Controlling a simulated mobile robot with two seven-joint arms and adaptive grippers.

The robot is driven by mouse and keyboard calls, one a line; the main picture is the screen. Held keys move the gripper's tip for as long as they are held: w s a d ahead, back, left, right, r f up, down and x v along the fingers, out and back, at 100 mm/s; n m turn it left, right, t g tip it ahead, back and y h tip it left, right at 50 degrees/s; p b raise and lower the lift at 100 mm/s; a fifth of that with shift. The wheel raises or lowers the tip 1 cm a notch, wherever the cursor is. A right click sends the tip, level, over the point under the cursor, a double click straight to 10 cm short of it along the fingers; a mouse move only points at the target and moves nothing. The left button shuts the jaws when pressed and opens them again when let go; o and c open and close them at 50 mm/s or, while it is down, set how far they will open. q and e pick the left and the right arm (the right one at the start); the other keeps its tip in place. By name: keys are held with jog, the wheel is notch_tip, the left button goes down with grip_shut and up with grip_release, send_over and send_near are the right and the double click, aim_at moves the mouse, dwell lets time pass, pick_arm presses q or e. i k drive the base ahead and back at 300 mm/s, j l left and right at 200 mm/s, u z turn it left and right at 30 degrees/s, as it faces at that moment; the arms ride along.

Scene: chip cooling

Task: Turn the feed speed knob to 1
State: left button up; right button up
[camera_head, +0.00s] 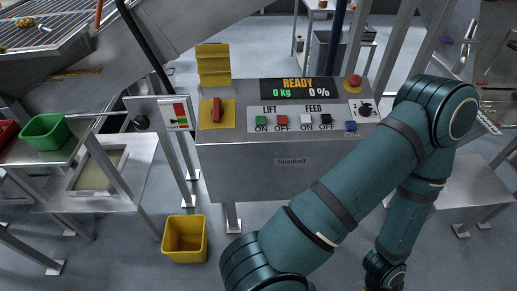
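A black round knob (365,109) sits on a white dial plate (371,116) at the right end of the control panel; I take it for the feed speed knob. Its pointer and markings are too small to read. My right arm passes close to the plate's lower right in the picture, but the knob shows clear. The arm bends down and its wrist reaches the bottom edge; its gripper is out of the picture. My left gripper is not in view either. Nothing of mine is seen touching the knob.
The grey panel (240,160) has a display (298,89) reading READY, 0 kg, 0 %. LIFT and FEED buttons, a blue button (351,126), a red mushroom button (354,82) and a red switch (217,109) are on it. A yellow bin (185,239) stands on the floor.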

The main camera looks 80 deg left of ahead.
aim_at(365, 111)
jog(key=u, duration=2.3)
